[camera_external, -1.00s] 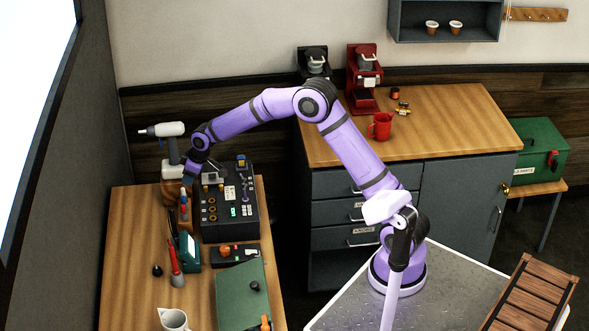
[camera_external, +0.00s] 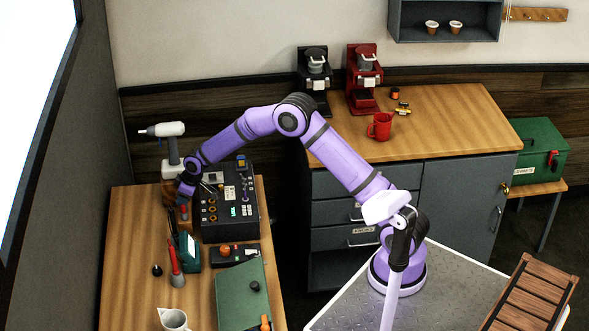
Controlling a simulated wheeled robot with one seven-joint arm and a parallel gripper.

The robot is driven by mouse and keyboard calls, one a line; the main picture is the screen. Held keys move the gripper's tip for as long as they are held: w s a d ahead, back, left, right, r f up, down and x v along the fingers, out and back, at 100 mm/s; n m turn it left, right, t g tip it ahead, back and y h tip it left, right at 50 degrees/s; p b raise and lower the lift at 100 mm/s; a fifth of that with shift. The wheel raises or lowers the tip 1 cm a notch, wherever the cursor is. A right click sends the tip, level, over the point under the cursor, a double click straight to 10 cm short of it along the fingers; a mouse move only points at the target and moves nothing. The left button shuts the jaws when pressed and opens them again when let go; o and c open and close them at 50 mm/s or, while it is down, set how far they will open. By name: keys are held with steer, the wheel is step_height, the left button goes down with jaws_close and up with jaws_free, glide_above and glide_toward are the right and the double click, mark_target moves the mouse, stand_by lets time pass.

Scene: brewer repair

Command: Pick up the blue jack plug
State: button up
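I cannot make out the blue jack plug for certain. A small blue piece (camera_external: 241,161) shows at the back of the black panel box (camera_external: 229,228), but I cannot tell if it is the plug. My gripper (camera_external: 184,201) points down at the left edge of the box, low over the wooden bench (camera_external: 130,235). It is just above a small red-tipped item (camera_external: 183,212) and hides what lies directly beneath and behind it. Its fingers are too small and dark to tell whether they are open, shut or holding something.
A white-and-grey power tool (camera_external: 168,145) stands behind my gripper. A green box (camera_external: 189,250), a red-handled tool (camera_external: 175,262), a small black device (camera_external: 235,255), a green mat (camera_external: 240,295) and a white jug (camera_external: 173,319) lie nearer. The bench's left front is mostly clear.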

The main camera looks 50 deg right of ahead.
jaws_close()
steer(key=shift+r, duration=0.15)
steer(key=shift+r, duration=1.5)
steer(key=shift+s+r, duration=0.2)
steer(key=shift+s, duration=0.05)
steer(key=s, duration=0.5)
steer(key=s+d+r, duration=0.1)
steer(key=s, duration=0.4)
steer(key=s+d, duration=0.1)
steer(key=s, duration=0.4)
steer(key=shift+s+r, duration=0.2)
